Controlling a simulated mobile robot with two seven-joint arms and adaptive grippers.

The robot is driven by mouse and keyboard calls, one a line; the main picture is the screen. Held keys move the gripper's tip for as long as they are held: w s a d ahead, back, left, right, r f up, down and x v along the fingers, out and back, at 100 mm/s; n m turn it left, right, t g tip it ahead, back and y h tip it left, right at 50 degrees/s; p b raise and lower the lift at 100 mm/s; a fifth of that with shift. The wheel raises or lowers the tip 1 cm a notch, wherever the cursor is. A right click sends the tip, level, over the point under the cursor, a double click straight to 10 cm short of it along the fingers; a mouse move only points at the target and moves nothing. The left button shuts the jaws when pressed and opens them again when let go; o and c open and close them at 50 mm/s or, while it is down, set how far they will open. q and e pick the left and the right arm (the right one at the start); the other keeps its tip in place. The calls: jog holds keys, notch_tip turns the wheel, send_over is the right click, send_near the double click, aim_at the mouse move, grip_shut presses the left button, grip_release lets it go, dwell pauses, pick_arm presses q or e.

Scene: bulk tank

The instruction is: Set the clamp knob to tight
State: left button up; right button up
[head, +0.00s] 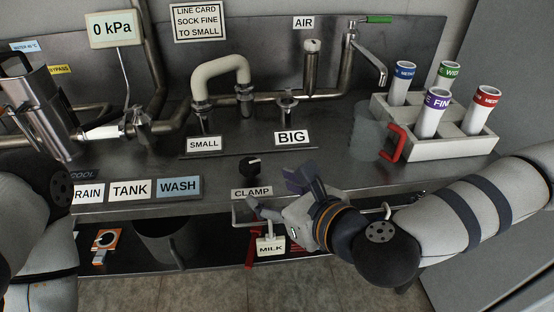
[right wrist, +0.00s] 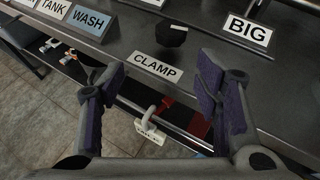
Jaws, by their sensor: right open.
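The clamp knob (head: 254,167) is a small black knob with a pale mark, set on the steel bench top just behind the white CLAMP label (head: 252,194). In the right wrist view the knob (right wrist: 171,35) shows beyond the label (right wrist: 158,68), with its pale mark towards the far right. My right gripper (head: 275,191) is open and empty, its fingers spread in front of the knob and apart from it. Its purple-padded fingers (right wrist: 162,72) frame the label in the wrist view. My left arm shows at the left edge; its gripper cannot be made out.
A MILK tag (head: 270,246) hangs below the bench front by red parts. The SMALL (head: 204,144) and BIG (head: 291,138) labels lie behind the knob. A clear jug (head: 370,128) with a red handle stands right, beside a white rack (head: 445,149) of tubes. Bench around the knob is clear.

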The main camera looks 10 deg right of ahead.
aim_at(253, 167)
jog(key=shift+m, duration=0.5)
jog(key=x, duration=0.3)
jog(key=r+x, duration=0.1)
jog(key=x, duration=0.3)
jog(key=w+d+b+x, duration=0.1)
jog(key=x, duration=0.3)
jog(key=shift+w+a+r, duration=0.15)
jog(key=shift+w+r, duration=0.05)
jog(key=shift+w, duration=0.1)
jog(key=shift+w+a+f+t, duration=0.1)
jog(key=shift+w+a+t, duration=0.05)
jog(key=shift+w+t, duration=0.2)
pick_arm(q)
jog(key=shift+s+d+f, duration=0.1)
jog(key=shift+s+f, duration=0.55)
jog(key=shift+f, duration=0.15)
pick_arm(e)
jog(key=c, duration=1.2)
